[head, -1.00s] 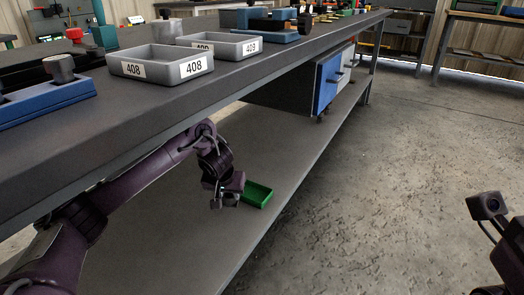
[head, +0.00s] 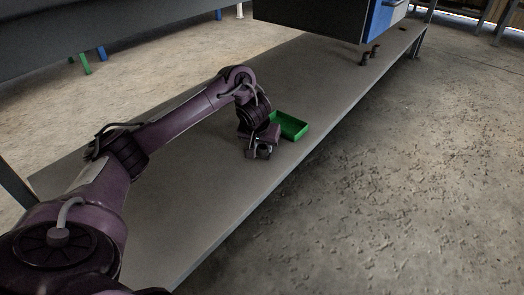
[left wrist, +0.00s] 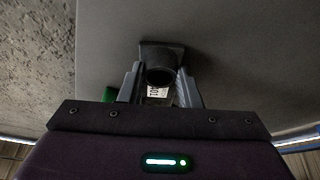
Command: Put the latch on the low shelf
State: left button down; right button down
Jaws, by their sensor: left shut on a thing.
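My left gripper (head: 262,153) is low over the front part of the low shelf (head: 200,205), a flat grey board. In the left wrist view its two fingers (left wrist: 160,88) are shut on a dark latch (left wrist: 161,54) with a squarish plate and a round, knob-like part. A white label (left wrist: 158,91) shows between the fingers. The grey shelf surface (left wrist: 240,50) lies behind the latch; I cannot tell whether they touch. In the head view the latch cannot be told apart from the gripper. My right gripper is not in view.
An open green tray (head: 290,126) stands on the shelf just beyond my left gripper. A dark and blue cabinet (head: 310,18) hangs above the shelf's far part. The bench top (head: 110,30) overhangs at upper left. The shelf left of and nearer than the gripper is clear.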

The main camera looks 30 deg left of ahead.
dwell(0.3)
pick_arm(q)
jog(key=c, duration=1.1)
grip_release()
jog(key=shift+f, duration=0.1)
jog(key=shift+o, duration=0.2)
